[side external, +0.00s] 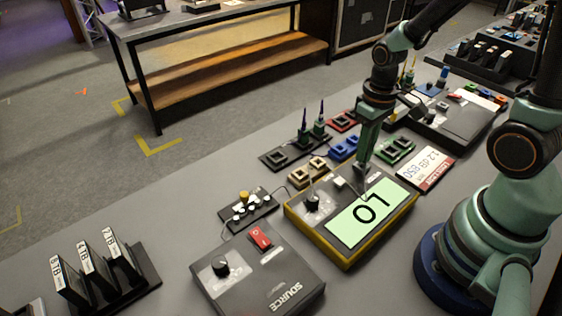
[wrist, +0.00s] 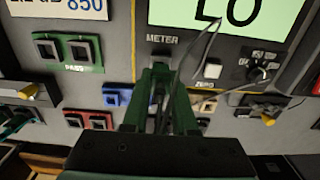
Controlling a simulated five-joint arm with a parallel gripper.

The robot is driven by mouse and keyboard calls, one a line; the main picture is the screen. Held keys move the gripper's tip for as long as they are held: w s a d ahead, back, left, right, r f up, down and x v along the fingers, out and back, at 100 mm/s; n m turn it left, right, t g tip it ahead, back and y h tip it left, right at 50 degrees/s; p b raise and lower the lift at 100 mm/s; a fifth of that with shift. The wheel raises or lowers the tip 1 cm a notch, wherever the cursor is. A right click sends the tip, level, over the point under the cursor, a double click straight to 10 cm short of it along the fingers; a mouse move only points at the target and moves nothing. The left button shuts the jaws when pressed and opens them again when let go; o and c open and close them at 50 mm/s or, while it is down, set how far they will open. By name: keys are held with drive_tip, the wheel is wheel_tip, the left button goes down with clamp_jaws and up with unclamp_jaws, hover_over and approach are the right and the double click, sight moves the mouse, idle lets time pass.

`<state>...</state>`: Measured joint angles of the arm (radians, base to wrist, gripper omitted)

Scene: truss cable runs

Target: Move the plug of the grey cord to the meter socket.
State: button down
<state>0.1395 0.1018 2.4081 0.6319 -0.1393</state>
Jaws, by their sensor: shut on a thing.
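The meter (side external: 391,230) is a dark box with a yellow edge and a pale green display reading "LO". In the wrist view its METER label (wrist: 162,38) is just beyond my fingertips. My gripper (side external: 361,168) points down at the edge of the meter's top face. In the wrist view my gripper (wrist: 160,70) is shut, with the grey cord (wrist: 186,66) running up from between its green fingers across the display. The plug is largely hidden between the fingers. The meter socket is mostly hidden by the fingertips, so I cannot tell whether the plug is in it.
A white button (wrist: 212,69) and a black knob (wrist: 259,72) stand beside my fingers, with another thin cord near them. Green (side external: 396,149), blue (side external: 345,149) and tan (side external: 310,171) socket blocks lie behind the meter. The source box (side external: 258,280) stands at its left.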

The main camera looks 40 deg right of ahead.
drive_tip(key=shift+f, duration=0.85)
idle(1.6)
drive_tip(key=c, duration=0.6)
unclamp_jaws()
drive_tip(key=shift+r, duration=2.55)
drive_tip(key=shift+r, duration=2)
drive_tip(key=a+r+t, duration=0.1)
drive_tip(key=r+t, duration=0.1)
drive_tip(key=r, duration=0.1)
drive_tip(key=a+r+t, duration=0.1)
drive_tip(key=r, duration=0.2)
drive_tip(key=a+r+t, duration=0.2)
drive_tip(key=r, duration=0.2)
drive_tip(key=shift+r+t, duration=0.1)
drive_tip(key=shift+t, duration=0.2)
